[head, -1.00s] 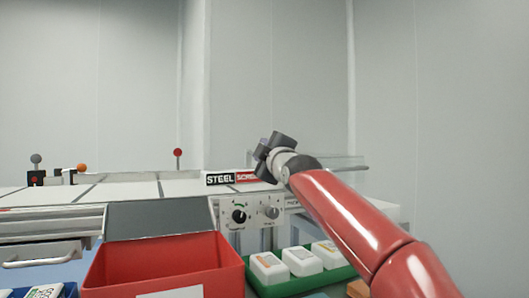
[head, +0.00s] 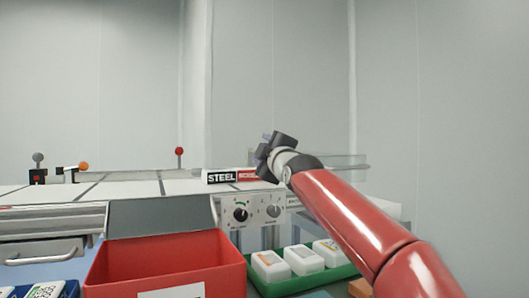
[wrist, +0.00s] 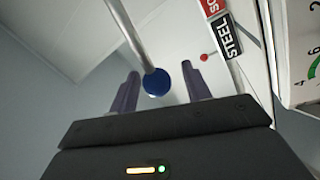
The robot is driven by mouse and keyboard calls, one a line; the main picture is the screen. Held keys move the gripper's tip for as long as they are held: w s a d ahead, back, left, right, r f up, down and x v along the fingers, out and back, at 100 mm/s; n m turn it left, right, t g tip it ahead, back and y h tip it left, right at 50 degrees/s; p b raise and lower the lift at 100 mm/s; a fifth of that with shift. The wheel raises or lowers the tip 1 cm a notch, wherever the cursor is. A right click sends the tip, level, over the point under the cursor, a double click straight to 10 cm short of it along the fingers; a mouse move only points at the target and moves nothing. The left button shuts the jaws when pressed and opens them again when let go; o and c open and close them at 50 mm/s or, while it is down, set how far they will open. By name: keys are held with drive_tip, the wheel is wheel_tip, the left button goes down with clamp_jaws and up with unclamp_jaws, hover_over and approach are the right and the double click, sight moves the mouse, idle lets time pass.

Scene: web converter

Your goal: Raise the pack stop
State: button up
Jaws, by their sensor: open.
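My gripper (head: 263,152) is raised over the back of the machine in the head view, its fingers pointing away. In the wrist view my gripper (wrist: 160,88) is open. A metal rod with a round blue end (wrist: 156,82) shows between its two fingers. I cannot tell whether they touch it. In the head view a thin bar (head: 350,166) extends to the right behind my gripper, and the blue end is hidden. Nothing in view is labelled as the pack stop, so I cannot tell for sure which part it is.
Levers with a grey ball (head: 38,157), an orange ball (head: 84,166) and a red ball (head: 179,151) stand at the left and back. A STEEL sign (head: 221,177) stands above a dial panel (head: 254,211). A red bin (head: 165,262) and green tray (head: 345,272) are in front.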

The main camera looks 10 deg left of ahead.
drive_tip(key=b+v, duration=0.1)
drive_tip(key=v, duration=0.6)
drive_tip(key=shift+s+d+b, duration=0.2)
drive_tip(key=shift+s+b, duration=0.1)
drive_tip(key=shift+b, duration=0.05)
idle(0.5)
